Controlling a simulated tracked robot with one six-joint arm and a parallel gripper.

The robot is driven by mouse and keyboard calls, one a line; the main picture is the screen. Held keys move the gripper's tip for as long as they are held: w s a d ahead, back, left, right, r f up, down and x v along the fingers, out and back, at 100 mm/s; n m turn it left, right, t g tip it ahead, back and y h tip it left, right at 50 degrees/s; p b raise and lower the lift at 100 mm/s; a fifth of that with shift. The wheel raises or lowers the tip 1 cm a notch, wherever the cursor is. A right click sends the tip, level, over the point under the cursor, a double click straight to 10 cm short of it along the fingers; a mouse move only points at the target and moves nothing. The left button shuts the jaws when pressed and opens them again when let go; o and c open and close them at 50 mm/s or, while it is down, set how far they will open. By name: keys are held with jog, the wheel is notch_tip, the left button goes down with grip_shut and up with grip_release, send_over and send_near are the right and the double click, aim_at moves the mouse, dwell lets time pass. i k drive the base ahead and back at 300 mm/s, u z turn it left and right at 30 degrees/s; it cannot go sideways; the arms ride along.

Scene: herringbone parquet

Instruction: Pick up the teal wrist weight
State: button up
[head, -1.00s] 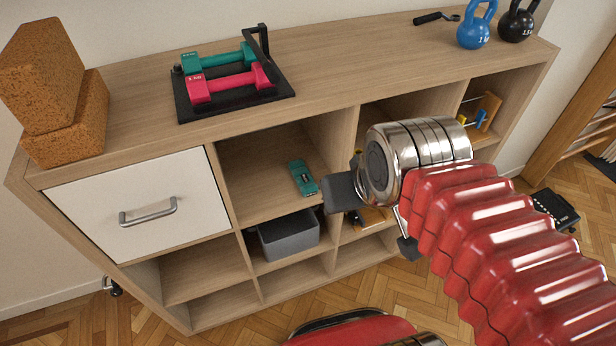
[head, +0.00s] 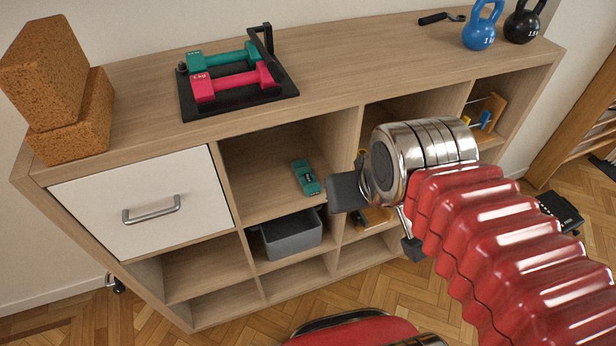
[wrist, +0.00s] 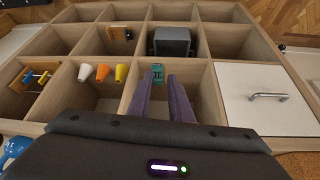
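The teal wrist weight (head: 306,177) lies on the floor of an upper open compartment of the wooden shelf unit (head: 330,122), just right of the white drawer. In the wrist view the weight (wrist: 158,73) shows just beyond my fingertips, near the compartment's front edge. My gripper (wrist: 160,80) points at it with two dark purple fingers apart and nothing seen between them. In the head view my gripper (head: 345,192) is right of the weight, partly hidden by its own wrist.
A white drawer (head: 146,205) is left of the weight's compartment. A grey bin (head: 291,235) sits in the compartment below. Orange, white and yellow cones (wrist: 102,72) stand in the adjacent compartment. A dumbbell rack (head: 240,102), cork blocks (head: 45,75) and kettlebells (head: 479,32) stand on top.

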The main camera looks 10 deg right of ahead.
aim_at(303, 172)
jog(key=z, duration=0.25)
jog(key=k, duration=0.7)
jog(key=z, duration=0.6)
jog(key=k, duration=0.65)
jog(key=u, duration=0.2)
jog(key=i, duration=0.75)
jog(key=u, duration=1.1)
jog(key=i, duration=0.85)
jog(key=u, duration=0.4)
